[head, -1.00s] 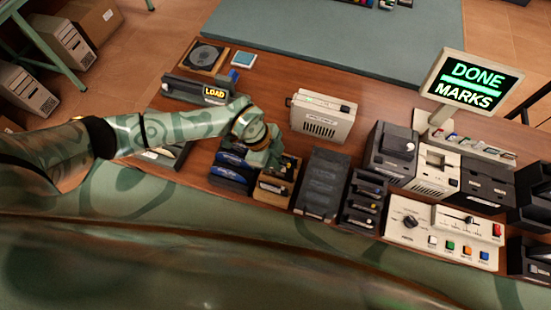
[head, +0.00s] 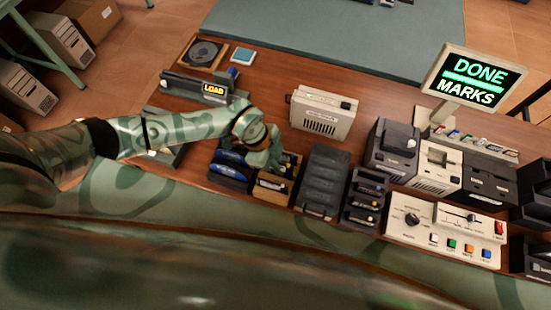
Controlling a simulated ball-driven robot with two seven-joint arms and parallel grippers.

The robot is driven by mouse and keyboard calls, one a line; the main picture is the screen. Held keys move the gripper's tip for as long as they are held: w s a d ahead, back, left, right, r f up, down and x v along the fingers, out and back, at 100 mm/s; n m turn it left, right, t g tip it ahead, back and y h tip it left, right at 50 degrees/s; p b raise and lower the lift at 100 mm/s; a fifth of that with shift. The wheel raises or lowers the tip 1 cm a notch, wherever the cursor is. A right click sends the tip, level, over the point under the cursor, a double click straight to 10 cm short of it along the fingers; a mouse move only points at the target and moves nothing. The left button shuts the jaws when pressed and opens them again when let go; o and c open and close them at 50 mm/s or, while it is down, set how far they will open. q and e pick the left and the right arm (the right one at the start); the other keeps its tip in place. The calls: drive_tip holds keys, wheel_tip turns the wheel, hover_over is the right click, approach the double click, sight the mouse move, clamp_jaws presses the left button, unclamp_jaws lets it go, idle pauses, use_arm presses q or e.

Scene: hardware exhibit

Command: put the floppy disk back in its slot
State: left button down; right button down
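My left gripper (head: 276,168) points down over a small wooden rack (head: 272,190) near the front edge of the table. A dark item shows in the rack beside the fingers, and I cannot tell whether it is the floppy disk. The gripper's own hand hides most of its fingertips, so I cannot see whether they hold anything. Black holders with blue markings (head: 231,172) stand just left of the rack. My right gripper is not in view.
A dark ribbed case (head: 323,180) stands close right of the rack. A beige box (head: 323,115) is behind it. A control panel (head: 445,235) and a lit "DONE MARKS" sign (head: 470,80) are at right. Bare wood lies behind the gripper.

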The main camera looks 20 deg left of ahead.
use_arm(q)
drive_tip(key=shift+f+b, duration=0.85)
drive_tip(key=shift+f, duration=0.8)
drive_tip(key=c, duration=1.6)
unclamp_jaws()
wheel_tip(320, 180, up, 8)
drive_tip(key=p, duration=0.9)
drive_tip(key=shift+r, duration=0.15)
drive_tip(key=shift+s+f, duration=0.1)
drive_tip(key=shift+f, duration=0.1)
